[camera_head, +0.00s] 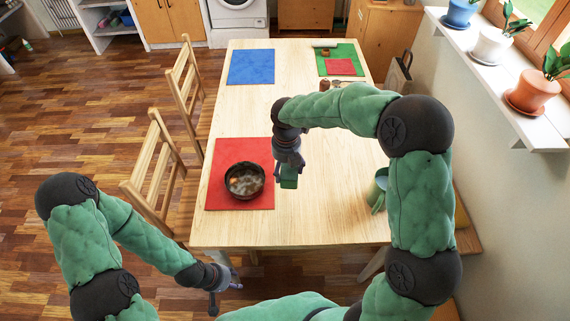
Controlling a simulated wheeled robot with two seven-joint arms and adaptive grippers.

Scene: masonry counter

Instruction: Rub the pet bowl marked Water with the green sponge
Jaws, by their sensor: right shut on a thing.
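A dark round bowl (245,180) with mixed brownish contents sits on a red mat (224,156) at the table's left side. No Water marking can be read on it from here. My right gripper (289,168) is shut on the green sponge (289,179), which hangs below it, to the right of the bowl and apart from it in the picture. The fingers partly cover the sponge.
The wooden table (320,225) is clear in the middle and front. A blue mat (251,67) lies far left, a green mat (351,56) with small items far right. A greenish container (380,183) is partly hidden behind my right arm. Chairs (155,160) stand left; potted plants line the right sill.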

